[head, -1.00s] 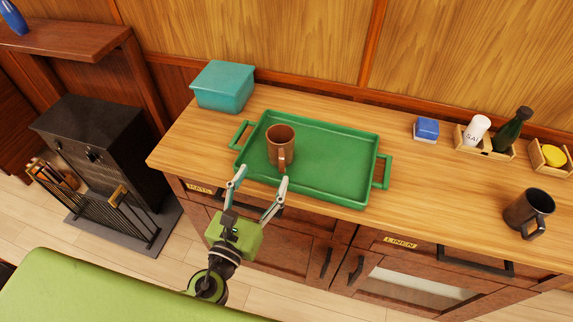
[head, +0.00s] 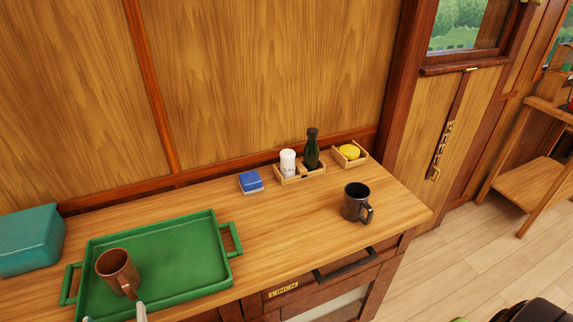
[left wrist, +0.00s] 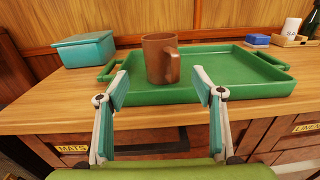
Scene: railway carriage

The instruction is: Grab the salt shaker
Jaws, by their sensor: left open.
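The white salt shaker (head: 288,163) stands upright in a small wooden caddy (head: 300,177) at the back of the counter, beside a dark green bottle (head: 312,150). It also shows at the right edge of the left wrist view (left wrist: 291,27). My left gripper (left wrist: 162,100) is open and empty in front of the counter, facing the brown mug (left wrist: 160,60) on the green tray (left wrist: 235,90). In the head view only its fingertips show at the bottom edge. The salt shaker is well to the right of it. My right gripper is not in view.
A blue box (head: 250,182) sits left of the caddy. A dark mug (head: 356,203) stands in front of it to the right. A small crate with a yellow item (head: 349,152) is at the far right. A teal box (head: 28,240) is at the left. Counter between tray and dark mug is clear.

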